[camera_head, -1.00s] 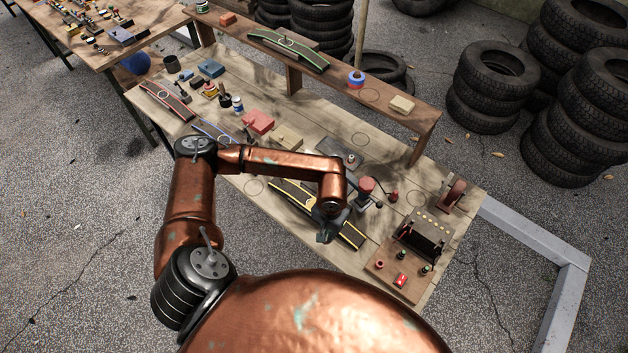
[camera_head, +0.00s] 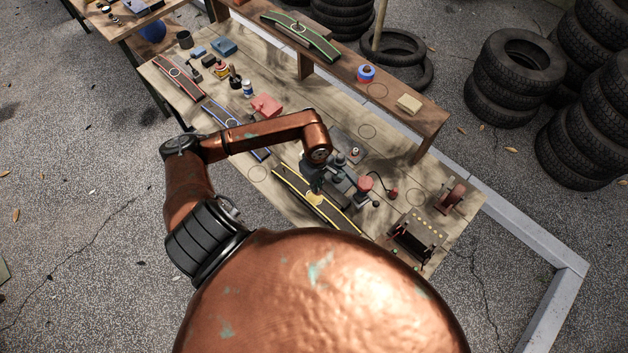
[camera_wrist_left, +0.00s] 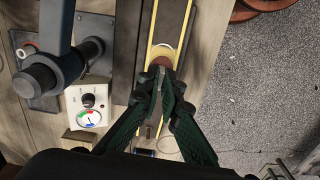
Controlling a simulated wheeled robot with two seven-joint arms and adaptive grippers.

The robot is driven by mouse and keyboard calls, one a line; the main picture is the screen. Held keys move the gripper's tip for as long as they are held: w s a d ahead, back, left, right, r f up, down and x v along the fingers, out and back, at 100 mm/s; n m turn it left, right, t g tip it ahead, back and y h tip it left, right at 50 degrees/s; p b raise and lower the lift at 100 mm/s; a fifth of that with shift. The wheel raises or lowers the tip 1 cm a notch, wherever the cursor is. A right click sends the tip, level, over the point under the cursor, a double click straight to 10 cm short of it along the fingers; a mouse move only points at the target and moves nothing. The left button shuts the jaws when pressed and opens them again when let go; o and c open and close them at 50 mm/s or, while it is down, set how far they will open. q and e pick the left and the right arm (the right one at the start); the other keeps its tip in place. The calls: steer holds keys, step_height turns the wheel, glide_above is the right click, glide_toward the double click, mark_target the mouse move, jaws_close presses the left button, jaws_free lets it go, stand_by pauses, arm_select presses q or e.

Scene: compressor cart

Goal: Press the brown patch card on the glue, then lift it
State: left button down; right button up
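The yellow-edged tyre strip (camera_head: 334,212) lies on the near part of the workbench. It runs up from the fingertips in the left wrist view (camera_wrist_left: 171,20). The brown patch card (camera_wrist_left: 162,62) is at my left fingertips, over a pale round spot (camera_wrist_left: 164,47) on the strip. Whether it touches the strip is unclear. My left gripper (camera_wrist_left: 161,77) points down at the strip, its fingertips close together on the card; the fingers hide part of it. In the head view, my left gripper (camera_head: 315,188) is over the strip beside a pale orange disc (camera_head: 314,198). My right gripper is not in view.
A grey clamp-like device (camera_wrist_left: 50,75) and a white box with a dial (camera_wrist_left: 90,107) stand close left of the fingers. A red-topped device (camera_head: 364,184) stands right of the gripper. Blue (camera_head: 223,115) and red (camera_head: 174,72) edged strips lie farther left.

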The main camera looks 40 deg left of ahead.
arm_select(q)
steer(key=shift+s+a+r+n, duration=0.1)
steer(key=shift+s+a+n, duration=0.1)
steer(key=shift+a+n, duration=0.3)
steer(key=shift+d+f, duration=0.1)
steer(key=shift+f, duration=0.5)
steer(key=shift+f+b, duration=1.35)
steer(key=shift+f, duration=0.65)
steer(key=shift+w+f+b, duration=0.1)
steer(key=shift+f+b, duration=0.35)
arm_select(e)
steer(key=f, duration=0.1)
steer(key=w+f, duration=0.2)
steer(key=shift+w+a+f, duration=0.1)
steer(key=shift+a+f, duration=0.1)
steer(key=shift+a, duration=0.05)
arm_select(q)
steer(key=shift+f+b, duration=0.15)
steer(key=shift+b, duration=0.2)
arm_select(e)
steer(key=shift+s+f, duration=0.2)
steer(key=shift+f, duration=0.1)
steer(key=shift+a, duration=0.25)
